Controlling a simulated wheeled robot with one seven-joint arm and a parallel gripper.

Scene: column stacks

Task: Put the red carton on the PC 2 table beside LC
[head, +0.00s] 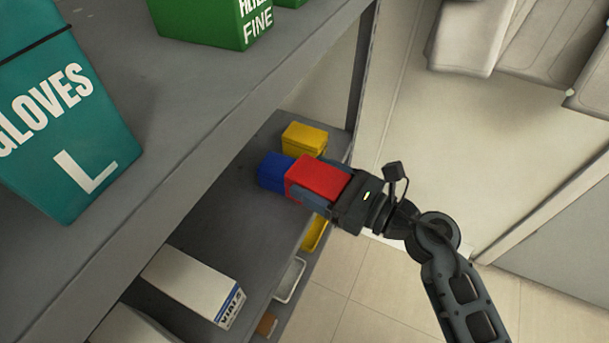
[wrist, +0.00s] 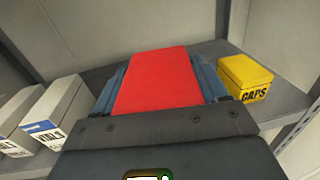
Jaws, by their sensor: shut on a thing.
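The red carton (head: 318,178) is between the fingers of my gripper (head: 312,182), over a lower grey shelf board. In the wrist view the red carton (wrist: 158,80) fills the space between the two blue-grey fingers, which press on its sides. My gripper is shut on it. A bright blue block (head: 272,171) shows just beyond the carton's far end in the head view; I cannot tell whether it touches the carton. Whether the carton rests on the board or is lifted is unclear. No PC 2 table or LC label can be made out.
A yellow CAPS box (wrist: 247,78) stands right of my gripper in the wrist view. White VIALS boxes (head: 194,283) stand on the same board. The upper shelf (head: 180,120) with a teal GLOVES box (head: 65,130) overhangs at left. A shelf post (head: 361,65) is close; floor lies open at right.

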